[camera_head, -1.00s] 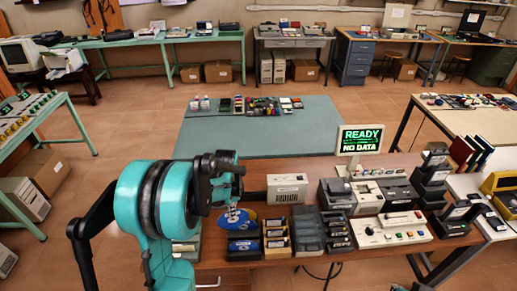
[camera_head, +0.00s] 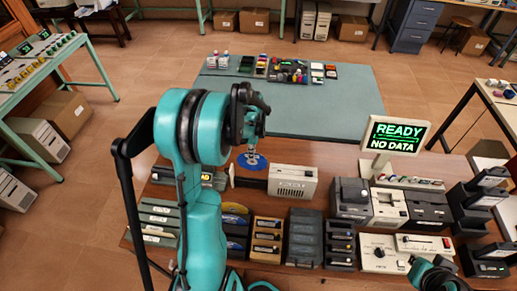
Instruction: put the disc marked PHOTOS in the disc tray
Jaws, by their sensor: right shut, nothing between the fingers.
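My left gripper (camera_head: 251,146) is shut on a blue disc (camera_head: 252,161) with a pale centre. The disc is tilted toward the camera, and its marking is too small to read. It appears just above and behind the dark disc tray (camera_head: 247,183), which sticks out leftward from the beige drive (camera_head: 293,181). I cannot tell the height between them. Other blue and yellow discs (camera_head: 236,220) sit in a holder, partly hidden by my arm. My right gripper (camera_head: 432,274) is shut and empty at the lower right.
Dark cassette racks (camera_head: 305,240), a wooden rack (camera_head: 266,238) and grey devices (camera_head: 350,198) crowd the table front. The teal mat (camera_head: 300,112) behind has bare room.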

